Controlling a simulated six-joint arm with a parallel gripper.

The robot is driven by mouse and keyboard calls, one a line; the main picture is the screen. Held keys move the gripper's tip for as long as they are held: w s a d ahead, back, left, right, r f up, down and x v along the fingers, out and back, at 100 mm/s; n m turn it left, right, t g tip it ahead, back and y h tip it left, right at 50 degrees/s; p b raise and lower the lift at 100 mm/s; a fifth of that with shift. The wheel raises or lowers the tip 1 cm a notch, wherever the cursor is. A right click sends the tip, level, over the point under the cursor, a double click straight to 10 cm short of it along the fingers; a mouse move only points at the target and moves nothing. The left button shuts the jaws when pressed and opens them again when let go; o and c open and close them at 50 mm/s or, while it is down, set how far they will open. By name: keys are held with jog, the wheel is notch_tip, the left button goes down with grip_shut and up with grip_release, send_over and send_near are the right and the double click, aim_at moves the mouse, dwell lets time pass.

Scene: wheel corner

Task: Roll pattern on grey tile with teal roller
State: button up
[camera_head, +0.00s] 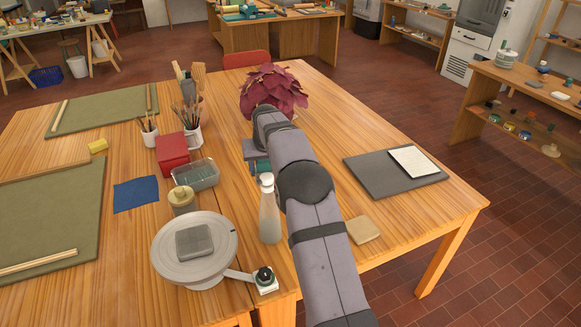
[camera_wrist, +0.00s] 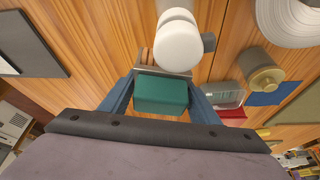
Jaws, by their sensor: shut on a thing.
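The grey tile (camera_head: 194,240) lies flat on the round grey wheel head (camera_head: 172,272) at the front left of the table. My gripper (camera_wrist: 163,82) is shut on the teal roller (camera_wrist: 162,94), whose teal block shows between the blue fingers in the wrist view. In the head view only a bit of the teal roller (camera_head: 262,166) shows below my gripper (camera_head: 254,152); my arm hides the rest. The gripper is beyond and to the right of the tile, apart from it. The wrist view shows only part of the wheel head (camera_wrist: 290,22), not the tile.
A tall pale bottle (camera_head: 269,212) stands between the wheel and my arm. A lidded jar (camera_head: 181,200), a glass container (camera_head: 196,174) and a red box (camera_head: 172,154) stand behind the wheel. A purple plant (camera_head: 272,90) is beyond the gripper. A dark board (camera_head: 375,178) lies right.

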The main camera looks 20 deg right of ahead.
jog(key=s+a+r+n+g+y+p, duration=0.1)
jog(key=s+a+n, duration=0.3)
jog(key=a, duration=0.7)
jog(key=s+a+r+n+g+y+p, duration=0.1)
jog(key=s+a+n+g+y+p, duration=0.1)
jog(key=a+n, duration=0.7)
jog(key=s+a+n+g+y+p, duration=0.1)
jog(key=s+a+n+y+p, duration=0.2)
jog(key=a, duration=1)
jog(key=s+n+p, duration=0.2)
jog(key=s+n, duration=0.2)
jog(key=shift+r, duration=0.4)
jog(key=shift+s+f, duration=0.1)
notch_tip(320, 180, down, 6)
jog(key=b, duration=0.5)
jog(key=shift+f+b, duration=0.5)
jog(key=shift+b, duration=0.35)
jog(key=shift+f+b, duration=0.15)
jog(key=shift+b, duration=0.35)
